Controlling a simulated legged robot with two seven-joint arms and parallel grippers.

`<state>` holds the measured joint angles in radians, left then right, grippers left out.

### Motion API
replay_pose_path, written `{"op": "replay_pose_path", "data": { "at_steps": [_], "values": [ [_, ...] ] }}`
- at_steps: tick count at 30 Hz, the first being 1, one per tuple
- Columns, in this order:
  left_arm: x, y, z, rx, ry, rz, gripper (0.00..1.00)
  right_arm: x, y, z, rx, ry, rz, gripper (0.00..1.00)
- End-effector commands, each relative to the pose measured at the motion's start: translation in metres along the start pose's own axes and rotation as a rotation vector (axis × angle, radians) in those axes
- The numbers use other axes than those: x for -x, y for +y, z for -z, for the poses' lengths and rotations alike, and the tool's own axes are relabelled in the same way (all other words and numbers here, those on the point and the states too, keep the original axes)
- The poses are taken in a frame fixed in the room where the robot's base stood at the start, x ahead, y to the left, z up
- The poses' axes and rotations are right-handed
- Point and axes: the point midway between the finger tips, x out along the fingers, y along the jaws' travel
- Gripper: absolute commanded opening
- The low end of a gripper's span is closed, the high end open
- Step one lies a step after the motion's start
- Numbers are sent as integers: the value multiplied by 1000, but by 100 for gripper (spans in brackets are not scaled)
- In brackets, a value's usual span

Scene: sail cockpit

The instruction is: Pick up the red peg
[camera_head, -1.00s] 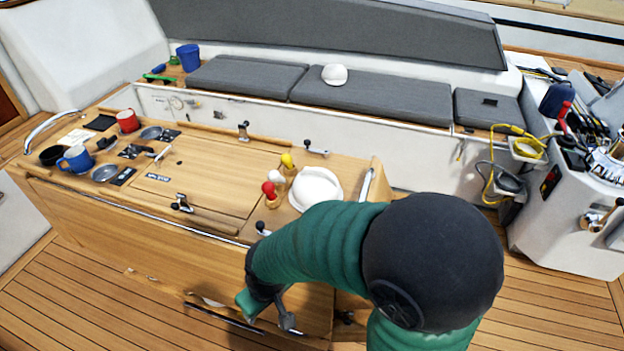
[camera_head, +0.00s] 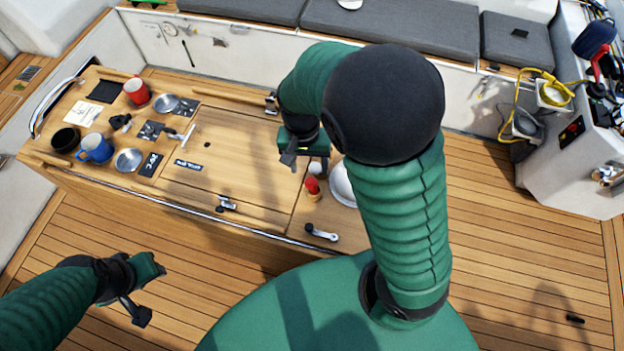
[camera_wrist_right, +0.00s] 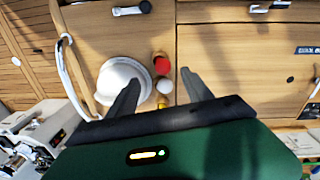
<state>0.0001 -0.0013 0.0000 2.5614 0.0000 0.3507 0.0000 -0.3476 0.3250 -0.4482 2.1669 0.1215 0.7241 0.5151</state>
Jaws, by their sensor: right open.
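The red peg (camera_head: 312,187) stands upright on the wooden table, its red round head on a lighter base. It also shows in the right wrist view (camera_wrist_right: 162,65), between and slightly beyond the fingertips. A white-headed peg (camera_head: 315,168) stands just behind it. A yellowish peg (camera_wrist_right: 163,101) shows partly in the wrist view; the right arm hides it in the head view. My right gripper (camera_head: 305,160) is open and empty above the table, behind and left of the red peg. My left gripper (camera_head: 150,288) is open and empty over the deck at lower left.
A white dome-shaped thing (camera_wrist_right: 123,83) stands close beside the pegs, partly hidden by my arm in the head view. A metal-handled crank (camera_head: 321,233) lies at the table's front edge. Mugs, including a red mug (camera_head: 137,92) and blue mug (camera_head: 96,148), stand far left.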

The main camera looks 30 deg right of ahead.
Motion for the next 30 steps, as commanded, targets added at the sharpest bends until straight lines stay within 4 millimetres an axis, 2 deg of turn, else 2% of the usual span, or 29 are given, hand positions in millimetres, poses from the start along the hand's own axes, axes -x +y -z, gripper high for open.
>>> {"op": "replay_pose_path", "data": {
  "at_steps": [1, 3, 11, 15, 18, 24, 30],
  "values": [
    [0, 0, 0, 0, 0, 0, 36, -15, 1, 1, -3, -5, -7, 59],
    [0, 0, 0, 0, 0, 0, 36, -30, 0, 2, -2, -4, -6, 59],
    [4, 0, 2, 0, 1, 0, 36, -61, 3, 3, -3, -4, -5, 59],
    [8, 0, 3, 0, 1, 0, 36, -87, 5, 4, -1, -3, -3, 59],
    [9, 0, 3, 0, 1, 0, 36, -98, 4, 4, 1, -2, -1, 59],
    [8, 0, 2, 0, 1, 0, 36, -100, 2, 6, 1, -1, 0, 59],
    [8, 0, 3, 0, 1, 0, 36, -99, 2, 5, 1, 0, 0, 34]
  ]
}}
